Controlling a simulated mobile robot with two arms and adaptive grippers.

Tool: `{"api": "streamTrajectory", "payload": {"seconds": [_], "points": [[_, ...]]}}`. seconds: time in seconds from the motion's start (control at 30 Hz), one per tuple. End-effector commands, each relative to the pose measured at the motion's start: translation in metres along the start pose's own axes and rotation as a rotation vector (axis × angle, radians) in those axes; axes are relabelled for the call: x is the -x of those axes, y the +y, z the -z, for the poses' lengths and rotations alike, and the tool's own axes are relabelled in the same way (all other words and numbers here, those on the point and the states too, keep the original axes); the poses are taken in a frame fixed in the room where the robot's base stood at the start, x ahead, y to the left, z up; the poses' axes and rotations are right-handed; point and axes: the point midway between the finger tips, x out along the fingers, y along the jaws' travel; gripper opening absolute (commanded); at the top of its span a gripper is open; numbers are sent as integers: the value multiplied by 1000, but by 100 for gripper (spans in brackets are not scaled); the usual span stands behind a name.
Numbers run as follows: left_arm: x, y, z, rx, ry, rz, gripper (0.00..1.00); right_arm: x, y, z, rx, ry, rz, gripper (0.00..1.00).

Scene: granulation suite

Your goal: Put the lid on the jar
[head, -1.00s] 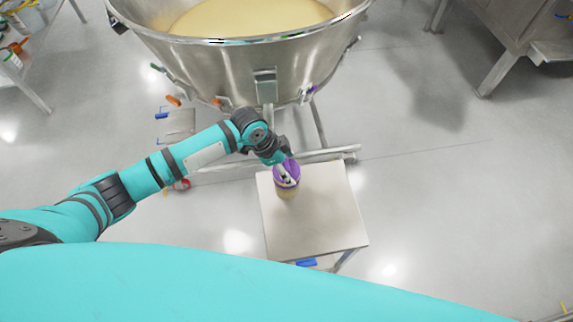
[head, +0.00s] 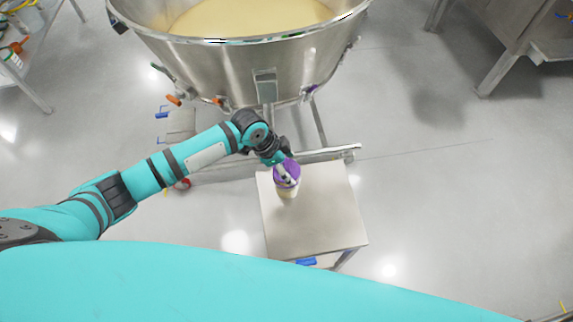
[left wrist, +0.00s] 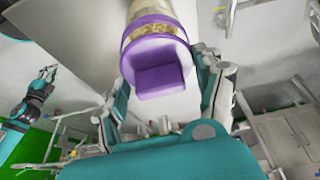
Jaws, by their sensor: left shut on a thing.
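The jar (head: 287,191) stands upright on a small table, pale with a purple top. In the left wrist view the jar (left wrist: 158,10) is at the top, cut off by the frame edge. The purple lid (head: 288,170) is at the jar's mouth. In the left wrist view the lid (left wrist: 158,50) has a blocky grip, and a yellow-brown strip shows between it and a purple band. I cannot tell whether lid and jar touch all round. My left gripper (head: 284,175) is shut on the lid. My right gripper (left wrist: 48,73) shows small at left; its jaws are unclear.
The small table (head: 325,215) is otherwise bare on top. A large steel bowl (head: 240,65) with pale yellow contents stands close behind it. A steel bench (head: 505,35) is at the upper right. The floor to the right is clear.

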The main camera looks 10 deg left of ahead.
Motion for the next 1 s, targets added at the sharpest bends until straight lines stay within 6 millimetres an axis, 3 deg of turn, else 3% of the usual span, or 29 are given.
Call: {"api": "streamTrajectory", "payload": {"seconds": [1.0], "points": [[-15,0,-6,0,0,0,45,-10,-4,-1,-3,0,4,0]]}}
